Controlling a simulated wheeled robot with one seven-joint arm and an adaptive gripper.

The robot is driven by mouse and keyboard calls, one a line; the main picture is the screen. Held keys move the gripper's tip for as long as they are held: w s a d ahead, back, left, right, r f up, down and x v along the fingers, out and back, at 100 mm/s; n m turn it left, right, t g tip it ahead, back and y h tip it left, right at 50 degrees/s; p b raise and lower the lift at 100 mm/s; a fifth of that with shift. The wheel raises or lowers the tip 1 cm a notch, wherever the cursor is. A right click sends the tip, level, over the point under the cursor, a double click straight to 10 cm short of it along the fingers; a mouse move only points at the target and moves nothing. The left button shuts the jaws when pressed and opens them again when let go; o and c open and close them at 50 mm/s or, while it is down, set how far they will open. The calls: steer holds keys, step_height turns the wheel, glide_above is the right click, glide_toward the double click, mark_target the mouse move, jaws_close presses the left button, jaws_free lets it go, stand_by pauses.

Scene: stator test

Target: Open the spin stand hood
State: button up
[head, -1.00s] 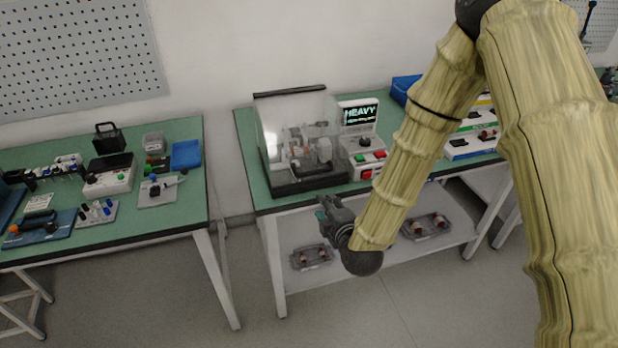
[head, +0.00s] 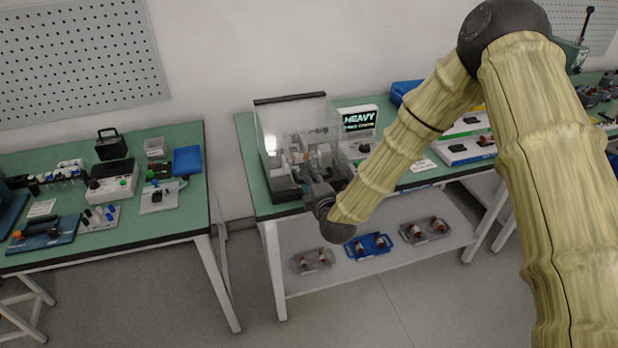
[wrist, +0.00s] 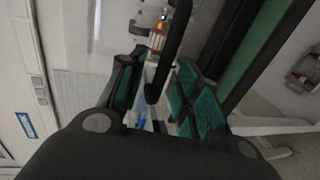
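The spin stand hood (head: 275,121) is a clear box with a dark top rear edge, on the middle bench. It looks closed over the stand's metal parts. My gripper (head: 312,178) is at the hood's front, partly hidden by my own wrist. In the wrist view, my gripper (wrist: 160,92) has its two green-padded fingers apart. A black bar-like handle (wrist: 172,48) runs down between them, with gaps visible beside it. I cannot tell whether either pad touches it.
A control box with a screen reading HEAVY (head: 360,119) stands right of the hood. Trays with parts, including a blue one (head: 368,246), lie on the shelf below. The left bench (head: 180,223) holds tools and boxes. A floor gap separates the benches.

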steer(key=shift+w+a+f, duration=0.15)
steer(key=shift+w+a, duration=0.05)
steer(key=shift+w, duration=0.45)
jaws_close()
